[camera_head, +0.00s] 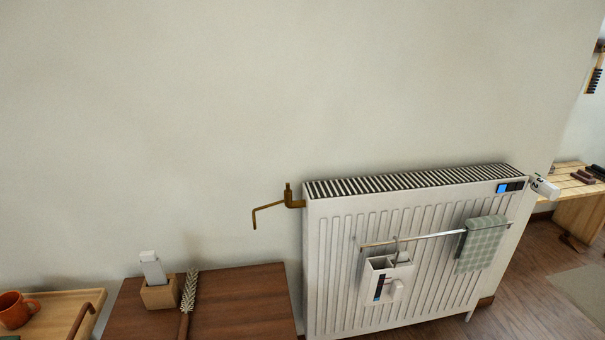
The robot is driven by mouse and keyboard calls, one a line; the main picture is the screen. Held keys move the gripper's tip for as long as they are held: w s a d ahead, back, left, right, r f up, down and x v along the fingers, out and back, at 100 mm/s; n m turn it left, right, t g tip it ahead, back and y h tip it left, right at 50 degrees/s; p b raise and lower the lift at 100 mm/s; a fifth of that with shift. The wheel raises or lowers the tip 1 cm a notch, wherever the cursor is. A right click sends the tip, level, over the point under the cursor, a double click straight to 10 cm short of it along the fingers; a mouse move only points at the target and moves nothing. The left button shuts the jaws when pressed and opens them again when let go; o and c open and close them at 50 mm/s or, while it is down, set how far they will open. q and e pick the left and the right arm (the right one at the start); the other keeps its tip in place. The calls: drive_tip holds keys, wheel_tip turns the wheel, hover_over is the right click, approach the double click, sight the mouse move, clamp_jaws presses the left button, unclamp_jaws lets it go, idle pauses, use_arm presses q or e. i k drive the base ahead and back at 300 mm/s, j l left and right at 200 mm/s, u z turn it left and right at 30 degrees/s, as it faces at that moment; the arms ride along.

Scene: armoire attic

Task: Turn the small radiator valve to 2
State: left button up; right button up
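A white panel radiator (335,260) stands against the wall at the centre right. A small white valve head (545,187) sticks out at its upper right end, with dark marks on it that are too small to read. A brass-coloured fitting with a bent crank-like handle (270,206) sits at its upper left corner. A small blue and dark display (509,187) is near the top right of the front. Neither of my grippers shows in the head view.
A rail (435,236) across the radiator's front holds a green checked towel (481,245) and a white caddy (387,281). A dark wooden table (235,299) stands at the left with a brush (188,295) and a wooden block holder (159,295). Open floor (525,295) lies at the right.

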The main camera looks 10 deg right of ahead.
sight(541, 187)
drive_tip(key=j+z, duration=0.1)
drive_tip(key=z, duration=1.5)
